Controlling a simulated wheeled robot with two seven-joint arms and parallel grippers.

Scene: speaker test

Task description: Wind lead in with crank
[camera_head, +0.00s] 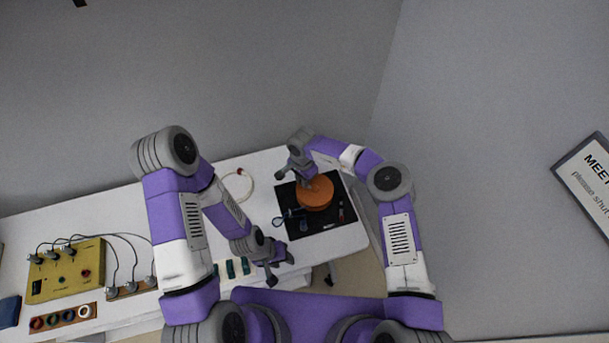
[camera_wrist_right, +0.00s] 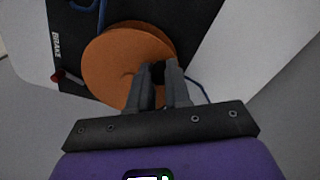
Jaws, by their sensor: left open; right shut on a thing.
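An orange reel (camera_head: 316,190) sits on a black base plate (camera_head: 330,228) at the right end of the white table. My right gripper (camera_head: 308,183) is over the reel. In the right wrist view, its fingers (camera_wrist_right: 162,75) are shut on a small dark part at the reel's face, taken as the crank's handle; the fingers hide most of it. A blue lead (camera_head: 290,217) lies looped at the front left of the plate; blue strands also show in the right wrist view (camera_wrist_right: 88,6). My left gripper (camera_head: 284,268) is open and empty near the table's front edge.
A red-tipped lever (camera_wrist_right: 62,76) stands by the BRAKE lettering on the plate. Left on the table (camera_head: 90,205) are a yellow box (camera_head: 65,280) with plugged cables and a strip of coloured rings (camera_head: 62,317). A pale cable loop (camera_head: 240,183) lies behind my left arm.

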